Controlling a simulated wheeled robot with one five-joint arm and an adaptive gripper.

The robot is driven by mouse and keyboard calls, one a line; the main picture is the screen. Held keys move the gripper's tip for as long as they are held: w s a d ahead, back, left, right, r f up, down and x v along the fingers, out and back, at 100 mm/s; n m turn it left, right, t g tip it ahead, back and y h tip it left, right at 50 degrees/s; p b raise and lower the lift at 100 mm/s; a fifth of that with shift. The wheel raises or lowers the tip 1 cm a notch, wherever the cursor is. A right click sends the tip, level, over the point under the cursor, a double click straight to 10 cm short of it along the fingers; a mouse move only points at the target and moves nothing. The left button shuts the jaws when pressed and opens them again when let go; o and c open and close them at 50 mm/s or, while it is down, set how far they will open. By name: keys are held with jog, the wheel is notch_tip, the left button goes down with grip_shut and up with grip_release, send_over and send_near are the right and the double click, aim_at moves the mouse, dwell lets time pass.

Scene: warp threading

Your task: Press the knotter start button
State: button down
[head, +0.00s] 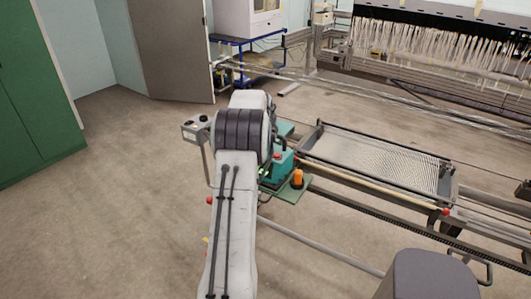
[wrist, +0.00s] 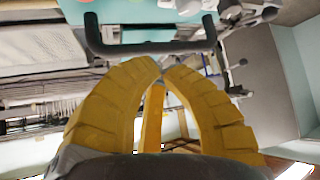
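The teal knotter (head: 283,166) stands on a rail beside my arm in the head view, partly hidden by it. In the wrist view a teal panel (wrist: 125,12) fills the top, with a black bar handle (wrist: 150,47) in front of it. A reddish round spot (wrist: 88,2) is cut off at the top edge; I cannot tell whether it is a button. I cannot make out the start button for certain.
A grey control box (head: 196,130) with black knobs stands left of my arm. An orange part (head: 297,178) sits at the knotter's near side. A framed warp bed (head: 375,160) and rails run right. Open floor (head: 110,200) lies left, near a green cabinet (head: 35,90).

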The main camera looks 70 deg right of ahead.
jog(key=shift+f+b, duration=2.2)
jog(key=shift+f, duration=0.55)
jog(key=shift+f+b, duration=0.4)
